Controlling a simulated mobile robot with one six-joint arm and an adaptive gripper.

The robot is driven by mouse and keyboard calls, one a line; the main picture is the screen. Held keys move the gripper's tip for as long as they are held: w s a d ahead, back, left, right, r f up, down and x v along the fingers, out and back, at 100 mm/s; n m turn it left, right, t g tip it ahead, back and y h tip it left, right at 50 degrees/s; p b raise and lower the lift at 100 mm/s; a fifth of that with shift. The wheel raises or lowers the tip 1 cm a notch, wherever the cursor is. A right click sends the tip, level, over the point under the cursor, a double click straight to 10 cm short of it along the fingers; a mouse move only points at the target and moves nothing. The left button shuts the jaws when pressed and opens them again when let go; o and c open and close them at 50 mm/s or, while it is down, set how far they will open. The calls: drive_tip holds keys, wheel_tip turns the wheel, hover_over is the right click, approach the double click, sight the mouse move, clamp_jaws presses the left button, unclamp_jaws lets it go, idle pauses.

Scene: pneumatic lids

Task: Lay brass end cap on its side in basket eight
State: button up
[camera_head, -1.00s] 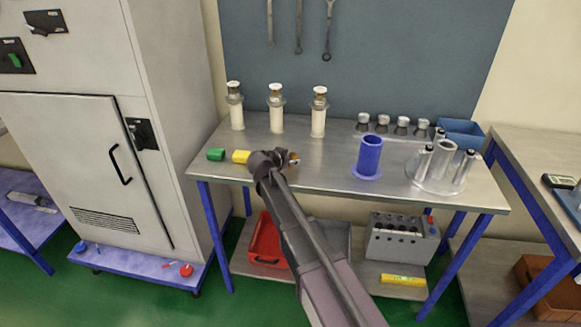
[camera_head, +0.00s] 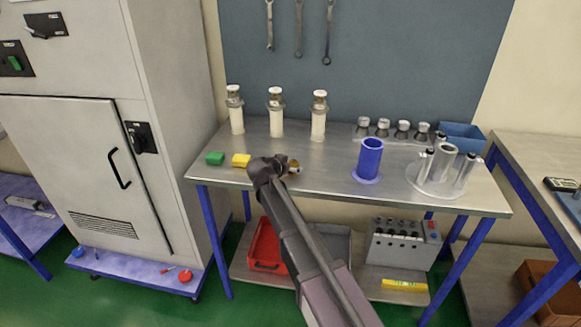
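My gripper (camera_head: 278,167) is at the front middle of the steel workbench (camera_head: 320,158), seen from behind and largely hidden by my own arm. A small brass-coloured piece (camera_head: 294,167), likely the brass end cap, shows just right of the gripper's dark body. I cannot tell whether it is held or lies on the bench. The fingers are not clear enough to judge. No basket bears a readable number. A blue bin (camera_head: 462,135) stands at the bench's back right. A red bin (camera_head: 265,247) and a grey bin (camera_head: 334,240) are on the lower shelf, the grey one partly behind my arm.
Three white cylinders (camera_head: 276,112) stand behind. A blue flanged tube (camera_head: 370,158) and a clear tube holder (camera_head: 441,172) stand right. Several small metal pieces (camera_head: 383,127) line the back.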

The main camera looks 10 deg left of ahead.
drive_tip(key=shift+r, duration=0.1)
drive_tip(key=shift+r, duration=0.15)
drive_tip(key=p+v, duration=0.6)
drive_tip(key=v, duration=0.6)
idle(0.8)
drive_tip(key=s+d+f+g, duration=0.2)
drive_tip(key=d+f+g, duration=0.15)
drive_tip(key=d, duration=0.85)
drive_tip(key=s+d+f+n+g+y, duration=0.2)
drive_tip(key=s+d+f+g, duration=0.1)
drive_tip(key=s+d, duration=0.5)
drive_tip(key=s+d+f+n+g+y, duration=0.2)
drive_tip(key=s+d, duration=0.6)
drive_tip(key=d, duration=0.5)
drive_tip(key=f+g+y, duration=0.1)
drive_tip(key=g, duration=0.1)
drive_tip(key=shift+d+f+n+g, duration=0.2)
drive_tip(key=shift+f+n+g, duration=0.05)
drive_tip(key=shift+n+g, duration=0.15)
drive_tip(key=shift+o, duration=0.2)
